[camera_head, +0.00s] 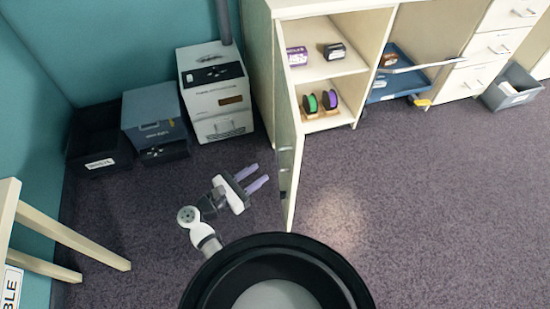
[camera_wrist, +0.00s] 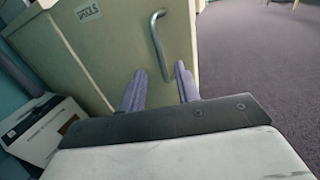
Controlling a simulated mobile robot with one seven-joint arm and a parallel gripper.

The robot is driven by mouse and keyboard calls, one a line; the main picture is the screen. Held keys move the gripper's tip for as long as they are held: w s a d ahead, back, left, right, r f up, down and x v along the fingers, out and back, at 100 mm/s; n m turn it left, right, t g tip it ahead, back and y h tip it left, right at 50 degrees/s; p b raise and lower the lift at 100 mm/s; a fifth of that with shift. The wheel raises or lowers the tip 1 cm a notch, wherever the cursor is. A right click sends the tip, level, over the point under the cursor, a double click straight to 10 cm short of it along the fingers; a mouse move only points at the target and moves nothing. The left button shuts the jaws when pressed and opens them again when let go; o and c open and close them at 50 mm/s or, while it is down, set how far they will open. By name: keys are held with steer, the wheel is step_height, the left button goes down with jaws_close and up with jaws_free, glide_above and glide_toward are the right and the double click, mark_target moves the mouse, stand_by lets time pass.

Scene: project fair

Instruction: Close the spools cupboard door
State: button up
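The spools cupboard door (camera_head: 288,150) stands wide open, swung out from the left side of the cream cupboard (camera_head: 335,22). In the wrist view the door's outer face (camera_wrist: 110,50) carries a "SPOOLS" label (camera_wrist: 88,11) and a grey bar handle (camera_wrist: 158,45). My gripper (camera_head: 260,173) is left of the door, on its outer side, with its purple fingers pointing at the door. In the wrist view my gripper (camera_wrist: 160,70) has its fingers apart and empty, with the handle's lower end appearing between them. The head view shows a small gap to the door; contact is not visible.
Spools (camera_head: 329,99) and small boxes sit on the cupboard shelves. A white machine (camera_head: 218,105), a blue-grey box (camera_head: 152,115) and a black crate (camera_head: 98,150) stand along the left wall. A wooden-legged stand (camera_head: 75,240) is at lower left. Carpet right of the door is clear.

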steer(key=p+x, duration=0.1)
steer(key=x, duration=0.6)
steer(key=shift+w+d+p, duration=0.2)
steer(key=shift+w+p, duration=0.05)
steer(key=shift+p, duration=0.15)
steer(key=shift+c, duration=0.4)
jaws_close()
